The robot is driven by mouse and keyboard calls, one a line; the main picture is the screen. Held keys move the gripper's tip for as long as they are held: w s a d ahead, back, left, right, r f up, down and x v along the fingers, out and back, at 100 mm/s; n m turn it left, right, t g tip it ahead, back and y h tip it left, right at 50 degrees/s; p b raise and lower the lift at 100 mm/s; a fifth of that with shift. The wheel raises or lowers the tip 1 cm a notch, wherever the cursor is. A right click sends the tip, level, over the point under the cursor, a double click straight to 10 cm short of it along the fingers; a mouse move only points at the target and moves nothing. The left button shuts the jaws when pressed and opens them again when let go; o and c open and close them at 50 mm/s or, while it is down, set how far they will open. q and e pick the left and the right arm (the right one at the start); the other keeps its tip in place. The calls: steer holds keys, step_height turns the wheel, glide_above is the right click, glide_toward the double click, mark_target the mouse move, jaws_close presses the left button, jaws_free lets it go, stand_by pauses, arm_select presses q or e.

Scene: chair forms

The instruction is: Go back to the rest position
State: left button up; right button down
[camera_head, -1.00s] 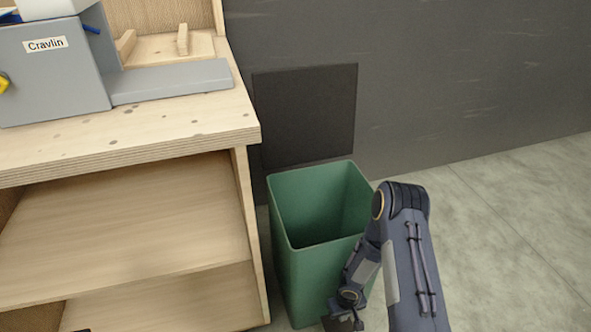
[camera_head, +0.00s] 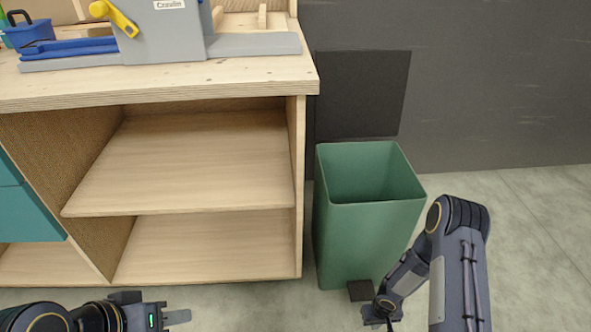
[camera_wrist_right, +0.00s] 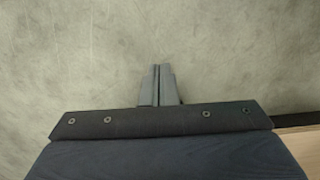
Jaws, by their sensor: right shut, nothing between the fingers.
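My right gripper (camera_head: 380,320) hangs low at the end of my right arm, in front of the green bin and apart from the workbench. In the right wrist view its two fingers (camera_wrist_right: 157,84) are together with nothing between them, over bare grey floor. My left gripper (camera_head: 172,317) is at the bottom left of the head view, pointing right, in front of the bench's lower shelf. Only part of its fingers shows, so I cannot tell whether it is open or shut.
A wooden workbench (camera_head: 200,86) with open shelves stands at left, bearing a grey box labelled Cravlin (camera_head: 165,35), a yellow handle (camera_head: 115,17) and blue items (camera_head: 70,47). The green bin (camera_head: 365,240) stands right of it. Floor (camera_head: 535,250) at right is clear.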

steer(key=w+d+r+m+t, duration=0.1)
steer(key=d+r+m, duration=0.15)
steer(key=r, duration=1.25)
steer(key=w+d+r+m+t, duration=0.1)
steer(key=d+r, duration=0.2)
steer(key=r, duration=1.1)
steer(key=s+a+r+t+y, duration=0.2)
steer(key=s+a+r, duration=0.3)
steer(key=s+r, duration=0.35)
steer(key=s+a+r+t+y, duration=0.2)
steer(key=s+a+r, duration=0.2)
steer(key=s+r, duration=0.5)
step_height(320, 180, up, 34)
steer(key=s+p, duration=0.1)
steer(key=p, duration=3.4)
steer(key=shift+s+a+r+n+p, duration=0.2)
steer(key=shift+a+n+p, duration=0.1)
steer(key=shift+n, duration=0.15)
